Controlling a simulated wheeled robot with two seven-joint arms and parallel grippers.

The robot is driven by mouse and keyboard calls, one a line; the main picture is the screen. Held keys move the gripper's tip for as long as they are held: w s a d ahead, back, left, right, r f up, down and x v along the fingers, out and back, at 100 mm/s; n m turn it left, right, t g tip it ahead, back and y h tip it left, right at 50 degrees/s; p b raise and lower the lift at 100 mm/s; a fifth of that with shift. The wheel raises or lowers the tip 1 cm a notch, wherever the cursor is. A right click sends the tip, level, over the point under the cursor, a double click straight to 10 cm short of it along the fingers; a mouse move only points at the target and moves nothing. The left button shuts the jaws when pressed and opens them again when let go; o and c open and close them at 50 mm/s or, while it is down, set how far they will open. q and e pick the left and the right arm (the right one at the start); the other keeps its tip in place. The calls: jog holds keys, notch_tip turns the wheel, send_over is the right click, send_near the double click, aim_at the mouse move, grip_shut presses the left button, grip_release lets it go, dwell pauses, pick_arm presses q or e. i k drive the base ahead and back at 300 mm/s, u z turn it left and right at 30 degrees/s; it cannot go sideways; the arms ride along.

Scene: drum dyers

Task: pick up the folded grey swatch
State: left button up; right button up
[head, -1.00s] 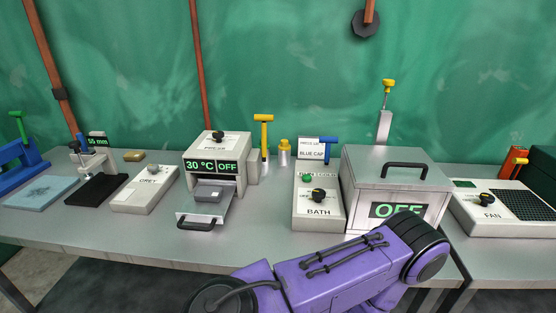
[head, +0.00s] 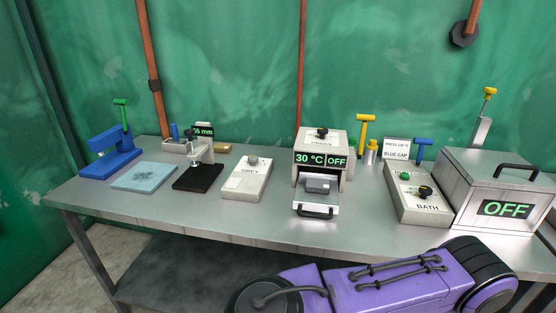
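A small grey folded piece (head: 318,184), which looks like the folded grey swatch, lies on the pulled-out tray (head: 315,198) of the white press (head: 320,143). The press displays read 30 °C and OFF. The tray has a dark handle at its front. Neither of my grippers shows in the head view. Only purple links of one of my arms cross the bottom right, in front of the table and below the tray.
On the table (head: 225,220), a white GREY box (head: 246,184), a black-based stand (head: 197,178), a pale blue mat (head: 145,177) and a blue clamp (head: 112,160) stand left of the press. The BATH box (head: 418,205) and a metal OFF box (head: 500,185) stand right.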

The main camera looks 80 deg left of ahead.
aim_at(312, 185)
jog(key=k, duration=0.45)
jog(key=u, duration=0.75)
